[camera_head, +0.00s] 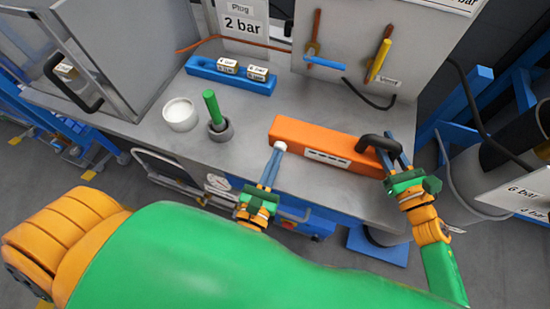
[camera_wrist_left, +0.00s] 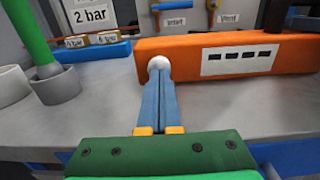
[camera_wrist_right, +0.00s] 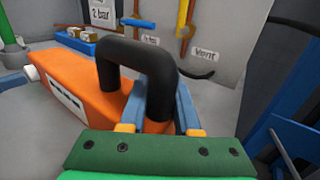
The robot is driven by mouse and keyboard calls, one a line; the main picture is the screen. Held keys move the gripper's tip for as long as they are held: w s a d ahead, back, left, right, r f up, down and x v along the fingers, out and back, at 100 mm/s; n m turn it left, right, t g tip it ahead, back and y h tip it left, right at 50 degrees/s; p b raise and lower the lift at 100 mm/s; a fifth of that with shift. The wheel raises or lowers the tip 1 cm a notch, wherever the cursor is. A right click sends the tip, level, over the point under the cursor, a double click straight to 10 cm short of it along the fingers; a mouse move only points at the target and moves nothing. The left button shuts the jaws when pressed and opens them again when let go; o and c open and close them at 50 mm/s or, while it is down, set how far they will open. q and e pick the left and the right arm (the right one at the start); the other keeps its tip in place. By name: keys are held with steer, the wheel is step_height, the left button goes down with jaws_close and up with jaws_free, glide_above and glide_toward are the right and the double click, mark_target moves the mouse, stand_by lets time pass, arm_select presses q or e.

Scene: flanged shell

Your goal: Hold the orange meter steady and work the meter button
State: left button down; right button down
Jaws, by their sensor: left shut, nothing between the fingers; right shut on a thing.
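The orange meter (camera_head: 312,141) is a long box lying on the grey bench, with a white label of dark marks on its front. Its black handle (camera_wrist_right: 140,55) arches over its right end. The white round meter button (camera_head: 280,146) sits at its left end; it also shows in the left wrist view (camera_wrist_left: 158,63). My left gripper (camera_head: 277,155) is shut and empty, its blue fingertips at the button and seemingly touching it. My right gripper (camera_head: 392,146) is shut on the black handle; it also shows in the right wrist view (camera_wrist_right: 167,95).
A green peg (camera_head: 211,105) stands in a grey cup, beside a white bowl (camera_head: 180,114). A blue block (camera_head: 230,75) behind holds small labelled pieces.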

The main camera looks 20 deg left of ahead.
arm_select(q)
steer(key=shift+w, duration=0.1)
steer(key=shift+w, duration=1.05)
steer(key=s, duration=1.4)
arm_select(e)
steer(key=c, duration=0.6)
jaws_free()
steer(key=shift+o, duration=0.2)
